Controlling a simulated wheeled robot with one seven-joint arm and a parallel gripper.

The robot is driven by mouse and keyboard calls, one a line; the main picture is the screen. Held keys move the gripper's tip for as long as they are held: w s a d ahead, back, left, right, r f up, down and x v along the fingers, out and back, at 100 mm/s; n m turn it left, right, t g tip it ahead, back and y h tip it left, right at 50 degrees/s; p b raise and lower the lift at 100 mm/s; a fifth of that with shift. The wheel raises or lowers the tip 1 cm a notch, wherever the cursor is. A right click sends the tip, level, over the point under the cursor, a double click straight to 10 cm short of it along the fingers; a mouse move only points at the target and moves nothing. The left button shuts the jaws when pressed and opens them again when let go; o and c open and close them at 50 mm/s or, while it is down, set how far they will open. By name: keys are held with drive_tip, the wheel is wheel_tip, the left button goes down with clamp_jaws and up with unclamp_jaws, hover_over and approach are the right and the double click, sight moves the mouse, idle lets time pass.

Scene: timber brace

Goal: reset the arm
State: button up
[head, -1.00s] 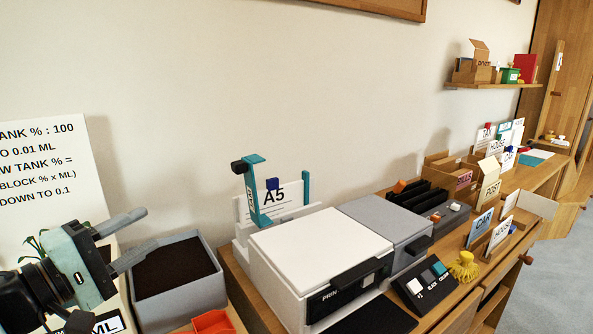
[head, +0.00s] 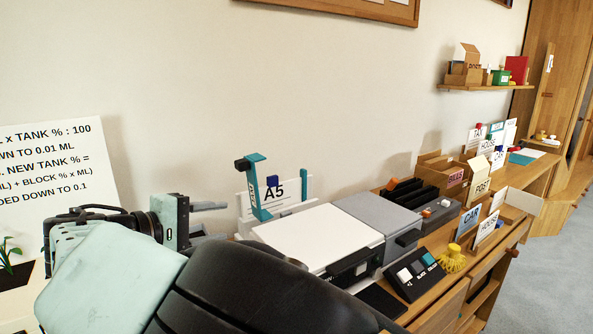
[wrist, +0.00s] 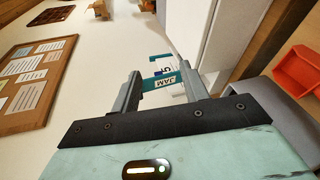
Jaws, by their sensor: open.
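My gripper (head: 208,219) is at the left in the head view, above the desk's left end, with its fingers pointing right toward the teal bracket. In the wrist view my gripper (wrist: 160,88) is open and empty, its two fingers apart. The teal bracket (wrist: 163,81) marked JAM shows between and beyond the fingers; in the head view the same bracket (head: 257,190) stands behind the printer. My own arm covers much of the lower left of the head view, hiding the grey bin area.
The printer (head: 308,236) stands right of my arm, with the A5 sheet holder (head: 290,192) behind it. A red tray (wrist: 298,70) shows in the wrist view. The wall is close behind.

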drive_tip(key=d+f+m+g+y+p, duration=0.1)
drive_tip(key=d+f+g+y+p, duration=0.2)
drive_tip(key=d+g, duration=0.9)
drive_tip(key=s+d+r+m+y+p, duration=0.1)
drive_tip(key=s+d+y, duration=0.1)
drive_tip(key=s+d, duration=0.3)
drive_tip(key=s+d+r+y+p, duration=0.2)
drive_tip(key=s+d, duration=0.4)
drive_tip(key=s, duration=0.6)
drive_tip(key=s+d+r+m+t+y+p, duration=0.1)
drive_tip(key=s+d+y, duration=0.3)
drive_tip(key=s, duration=0.5)
drive_tip(key=shift+s+d+r+m+p, duration=0.25)
drive_tip(key=shift+d+r+m+p, duration=0.1)
drive_tip(key=shift+d, duration=0.9)
